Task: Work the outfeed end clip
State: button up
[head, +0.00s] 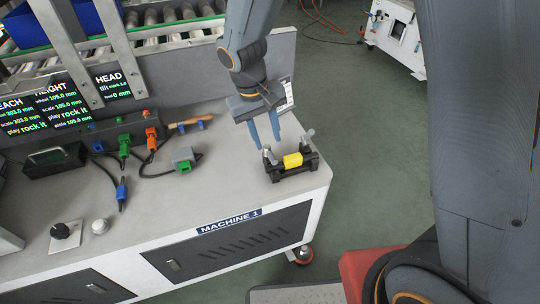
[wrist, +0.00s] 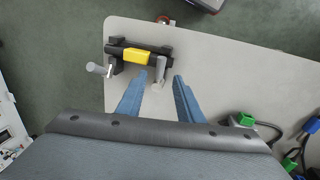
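The clip (head: 274,174) is a black bracket with a yellow block (head: 293,160) in its middle, standing at the right end of the bench. It has a grey lever at each end: a left one (head: 269,156) and a right one (head: 308,135). In the wrist view the yellow block (wrist: 136,56) is at upper left, with one lever (wrist: 99,69) sticking out to the left. My gripper (head: 268,145) is open, its blue fingers pointing down by the left lever. In the wrist view that lever (wrist: 159,79) shows between the fingertips; I cannot tell if they touch it.
The grey bench top (head: 220,190) ends just right of the clip. A grey box with a green plug (head: 184,158), cables, a wooden-handled tool (head: 190,122) and a knob (head: 62,231) lie to the left. A conveyor (head: 160,20) runs behind the upright panel.

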aim_at(272, 156)
jog(key=f, duration=0.5)
jog(key=d+f, duration=0.1)
jog(key=f, duration=0.1)
jog(key=shift+w+d+f, duration=0.1)
jog(key=shift+w+f, duration=0.15)
jog(key=shift+f, duration=0.05)
grip_shut()
